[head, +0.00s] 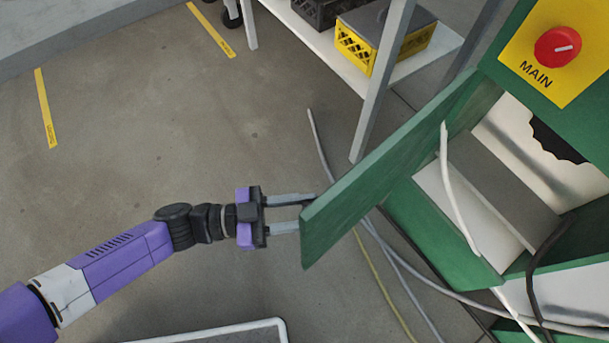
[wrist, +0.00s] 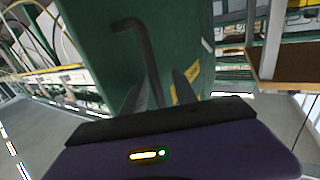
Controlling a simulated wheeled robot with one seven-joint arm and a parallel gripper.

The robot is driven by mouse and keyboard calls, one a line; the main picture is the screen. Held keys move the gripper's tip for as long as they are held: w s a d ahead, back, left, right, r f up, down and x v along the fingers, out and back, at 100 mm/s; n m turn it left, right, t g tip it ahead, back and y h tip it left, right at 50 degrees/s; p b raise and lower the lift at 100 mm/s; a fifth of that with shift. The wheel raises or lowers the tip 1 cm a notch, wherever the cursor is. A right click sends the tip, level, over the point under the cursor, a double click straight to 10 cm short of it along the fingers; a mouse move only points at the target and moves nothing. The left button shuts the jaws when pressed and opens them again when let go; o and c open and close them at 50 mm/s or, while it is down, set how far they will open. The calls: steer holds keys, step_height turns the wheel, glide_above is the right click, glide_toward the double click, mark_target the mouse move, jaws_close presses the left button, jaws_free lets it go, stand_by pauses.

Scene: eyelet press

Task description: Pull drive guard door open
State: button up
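The green drive guard door (head: 375,165) stands swung out from the green machine, its free end toward my gripper. The wrist view shows the door's green face (wrist: 105,60) with a dark bent handle (wrist: 150,65) on it. My gripper (head: 297,211) is at the free end of the door, its two grey fingers apart. In the wrist view the handle's lower part runs down between the fingers (wrist: 165,90); I see no finger clamped on it. The handle is mostly hidden by the door in the head view.
The machine's opening shows a dark toothed wheel (head: 556,138) and grey blocks. A red MAIN knob (head: 558,47) sits above. White and grey cables (head: 455,195) hang by the opening and cross the floor. A shelf with a yellow crate (head: 385,38) stands behind the door. Floor at left is clear.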

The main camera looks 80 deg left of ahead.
steer(key=shift+s, duration=0.1)
steer(key=s+p, duration=0.1)
steer(key=s, duration=0.6)
steer(key=shift+s+a, duration=0.2)
steer(key=shift+s, duration=0.15)
steer(key=w+d+f+g, duration=0.1)
steer(key=d, duration=1.4)
steer(key=w+d+f+g, duration=0.2)
steer(key=d, duration=1.4)
steer(key=w+d+r, duration=0.2)
steer(key=d+r, duration=0.3)
steer(key=d, duration=0.3)
steer(key=w+d+r+y, duration=0.1)
steer(key=w+d+r, duration=0.2)
steer(key=d+r, duration=0.25)
step_height(320, 180, up, 28)
steer(key=a+p, duration=0.1)
steer(key=p, duration=2.7)
steer(key=shift+s+r+n, duration=0.2)
steer(key=shift+s+n, duration=0.05)
steer(key=shift+n, duration=0.05)
